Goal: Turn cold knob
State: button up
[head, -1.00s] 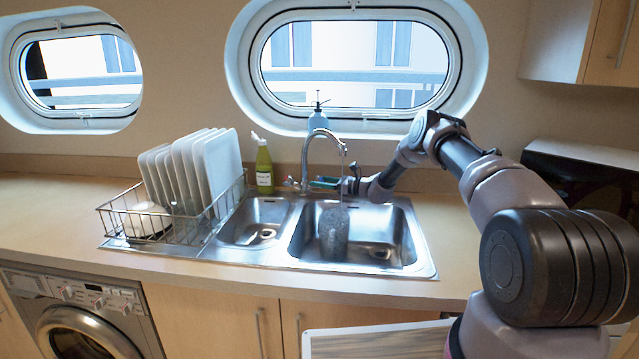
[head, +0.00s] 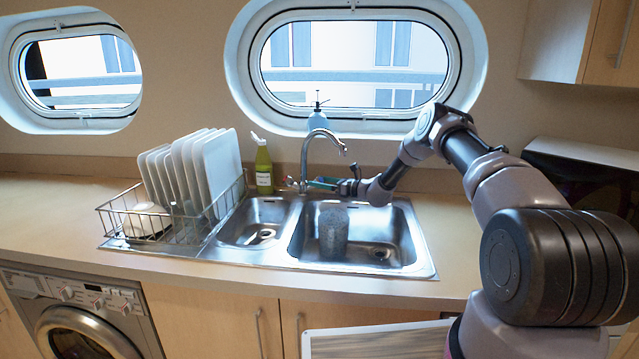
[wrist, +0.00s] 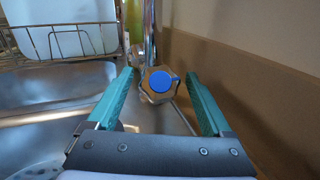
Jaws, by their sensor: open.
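The cold knob (wrist: 160,83), metal with a blue round cap, is in the middle of the wrist view, at the base of the faucet. My gripper (wrist: 158,74) is open, with one teal finger on each side of the knob and a gap visible on both sides. In the head view my gripper (head: 324,183) is behind the sink, just right of the faucet base, and the knob cannot be made out there. The faucet (head: 309,155) arches over the sink, and no water shows below its spout.
The double sink (head: 381,226) holds a grey cylindrical object (head: 334,232) in its right basin. A dish rack (head: 108,222) with white plates stands left. A green bottle (head: 264,168) and a blue pump bottle (head: 317,119) stand behind. A wall runs close along the right of the wrist view.

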jog(key=v, duration=1)
jog(key=shift+s+d, duration=0.1)
jog(key=shift+d, duration=0.05)
